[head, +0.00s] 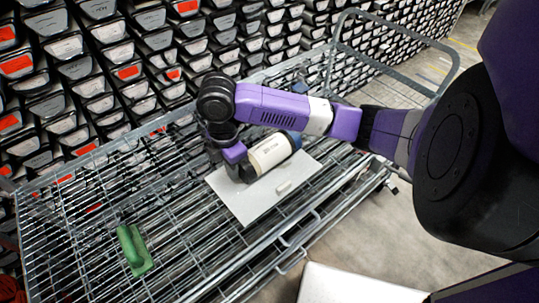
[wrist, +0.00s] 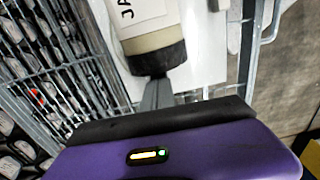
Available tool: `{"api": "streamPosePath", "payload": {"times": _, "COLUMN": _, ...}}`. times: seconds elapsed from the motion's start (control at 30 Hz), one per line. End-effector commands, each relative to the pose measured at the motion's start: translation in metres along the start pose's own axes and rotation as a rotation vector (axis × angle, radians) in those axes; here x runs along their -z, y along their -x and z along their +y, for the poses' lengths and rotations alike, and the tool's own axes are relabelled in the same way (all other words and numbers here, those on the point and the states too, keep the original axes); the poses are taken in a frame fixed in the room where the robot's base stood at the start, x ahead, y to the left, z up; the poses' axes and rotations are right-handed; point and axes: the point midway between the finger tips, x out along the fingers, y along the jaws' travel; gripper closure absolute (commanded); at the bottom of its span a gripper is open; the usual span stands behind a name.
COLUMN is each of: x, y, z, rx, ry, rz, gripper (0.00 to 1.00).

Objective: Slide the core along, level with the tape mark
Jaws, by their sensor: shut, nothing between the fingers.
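The core (head: 271,152) is a pale cylinder with a printed label, lying on a white board (head: 235,201) on a wire cart. Its right end is dark blue in the head view. In the wrist view the core (wrist: 148,28) shows its label and a black end (wrist: 160,60) towards me. My gripper (head: 245,174) is at the core's left end in the head view. In the wrist view my gripper (wrist: 156,84) is shut and empty, its fingertips at the black end; I cannot tell whether they touch it. I cannot make out a tape mark.
A small white block (head: 284,187) lies on the board beside the core. A green handled tool (head: 133,250) lies on the cart's wire deck (head: 85,225) at the front left. Racks of core liners (head: 110,75) stand behind. The cart's rail (head: 400,40) rises at the right.

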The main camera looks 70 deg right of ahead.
Motion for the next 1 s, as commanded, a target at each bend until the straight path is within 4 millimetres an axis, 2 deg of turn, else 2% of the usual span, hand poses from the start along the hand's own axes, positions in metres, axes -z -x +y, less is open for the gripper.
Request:
{"api": "streamPosePath", "payload": {"times": 0.03, "x": 0.000, "y": 0.000, "z": 0.000, "rx": 0.000, "ry": 0.000, "rz": 0.000, "gripper": 0.96}}
{"api": "streamPosePath", "payload": {"times": 0.1, "x": 0.000, "y": 0.000, "z": 0.000, "rx": 0.000, "ry": 0.000, "rz": 0.000, "gripper": 0.82}}
{"api": "streamPosePath", "payload": {"times": 0.13, "x": 0.000, "y": 0.000, "z": 0.000, "rx": 0.000, "ry": 0.000, "rz": 0.000, "gripper": 0.82}}
{"api": "streamPosePath", "payload": {"times": 0.47, "x": -0.002, "y": 0.000, "z": 0.000, "rx": 0.000, "ry": -0.001, "rz": 0.000, "gripper": 0.82}}
{"api": "streamPosePath", "payload": {"times": 1.0, "x": -0.031, "y": -0.001, "z": 0.000, "rx": 0.001, "ry": -0.002, "rz": -0.002, "gripper": 0.82}}
